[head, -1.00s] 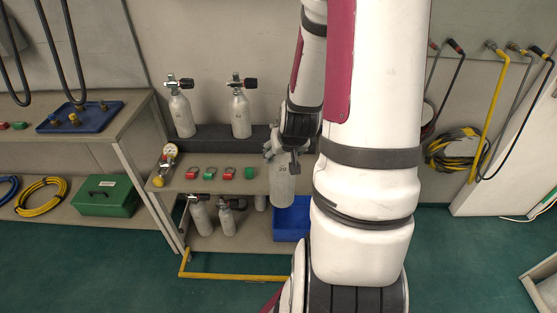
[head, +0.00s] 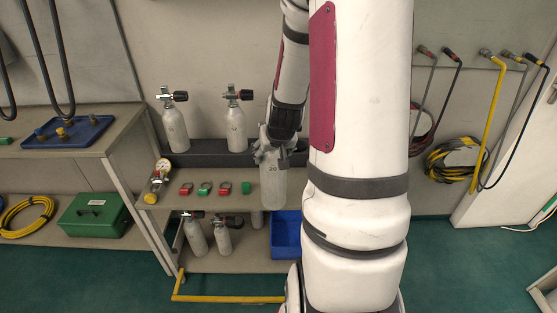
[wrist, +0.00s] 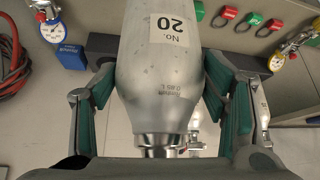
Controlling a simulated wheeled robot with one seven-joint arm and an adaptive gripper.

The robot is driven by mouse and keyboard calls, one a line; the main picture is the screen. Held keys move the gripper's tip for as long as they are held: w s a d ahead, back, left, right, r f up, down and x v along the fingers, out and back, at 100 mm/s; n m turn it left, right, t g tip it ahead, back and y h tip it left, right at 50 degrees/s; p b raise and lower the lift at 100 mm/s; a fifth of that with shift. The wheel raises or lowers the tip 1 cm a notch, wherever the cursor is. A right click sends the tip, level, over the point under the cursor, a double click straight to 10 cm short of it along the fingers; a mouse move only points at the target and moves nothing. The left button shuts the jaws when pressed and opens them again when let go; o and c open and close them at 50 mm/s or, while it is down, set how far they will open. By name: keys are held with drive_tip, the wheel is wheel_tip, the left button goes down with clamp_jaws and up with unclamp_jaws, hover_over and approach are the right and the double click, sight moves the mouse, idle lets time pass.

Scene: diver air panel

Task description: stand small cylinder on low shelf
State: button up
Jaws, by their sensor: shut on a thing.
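A small grey metal cylinder labelled No. 20 (head: 272,188) hangs upright in my gripper (head: 279,155), in front of the middle shelf's right part. In the wrist view the gripper's green-padded fingers (wrist: 158,95) are shut on both sides of the cylinder (wrist: 160,70), near its shoulder and neck. Its valve end is partly hidden by the gripper. The low shelf (head: 245,264) is below, near the floor. It bears two grey cylinders with black valve knobs (head: 195,238) (head: 222,236); another grey body behind the held cylinder is mostly hidden.
A blue bin (head: 286,236) stands at the low shelf's right. A yellow rail (head: 230,298) runs along the front at floor level. Two larger cylinders (head: 174,128) (head: 236,126) stand at the back.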

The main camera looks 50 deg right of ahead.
drive_tip(key=w+d+f, duration=0.3)
drive_tip(key=w+f, duration=0.1)
drive_tip(key=w, duration=0.3)
drive_tip(key=shift+w+d, duration=0.15)
drive_tip(key=shift+d, duration=0.05)
drive_tip(key=shift+f, duration=0.15)
drive_tip(key=o, duration=2)
drive_tip(key=shift+a+f, duration=0.1)
